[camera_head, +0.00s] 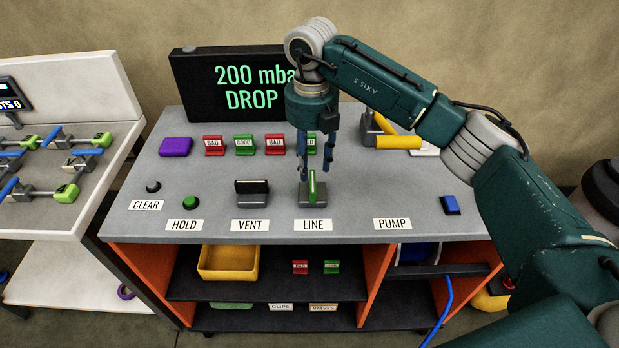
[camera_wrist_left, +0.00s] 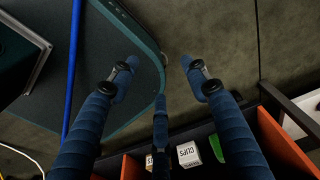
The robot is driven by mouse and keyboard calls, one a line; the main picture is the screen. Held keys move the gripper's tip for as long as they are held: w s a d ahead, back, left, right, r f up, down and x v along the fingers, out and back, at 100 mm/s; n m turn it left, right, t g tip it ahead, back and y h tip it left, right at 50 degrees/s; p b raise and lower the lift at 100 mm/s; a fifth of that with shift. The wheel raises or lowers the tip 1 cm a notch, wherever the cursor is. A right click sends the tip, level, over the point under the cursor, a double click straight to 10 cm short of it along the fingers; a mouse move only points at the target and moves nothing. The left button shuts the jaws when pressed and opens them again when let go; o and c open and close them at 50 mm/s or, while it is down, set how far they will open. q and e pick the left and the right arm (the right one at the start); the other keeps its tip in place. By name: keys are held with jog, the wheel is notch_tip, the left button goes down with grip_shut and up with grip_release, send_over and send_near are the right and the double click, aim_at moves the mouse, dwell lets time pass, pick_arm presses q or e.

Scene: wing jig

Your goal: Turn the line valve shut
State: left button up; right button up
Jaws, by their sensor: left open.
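The line valve (camera_head: 313,192) sits on the grey bench top behind the LINE label (camera_head: 313,225). Its green handle stands up from a grey base and runs front to back. My right gripper (camera_head: 316,168) points down just behind and above the handle. Its blue fingers are parted, with nothing seen between them; whether they touch the handle I cannot tell. My left gripper is out of the head view. In the left wrist view my left gripper (camera_wrist_left: 160,82) is open and empty, over the floor beside a shelf.
The vent valve (camera_head: 252,193) stands left of the line valve. A display (camera_head: 232,85) reads "200 mba" and "DROP", partly covered by my right arm. The bench front is clear between labels.

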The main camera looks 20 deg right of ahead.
aim_at(311, 184)
notch_tip(311, 184, down, 4)
jog(key=shift+r+p, duration=0.25)
jog(key=shift+p, duration=0.25)
jog(key=shift+w+f, duration=0.15)
jog(key=shift+f, duration=0.75)
notch_tip(311, 184, down, 3)
jog(key=shift+r+p, duration=0.15)
jog(key=shift+p, duration=0.3)
jog(key=shift+w, duration=0.1)
jog(key=shift+c, duration=0.5)
jog(key=c, duration=0.4)
pick_arm(q)
jog(key=shift+s+r, duration=0.7)
jog(key=shift+r, duration=0.35)
pick_arm(e)
grip_shut()
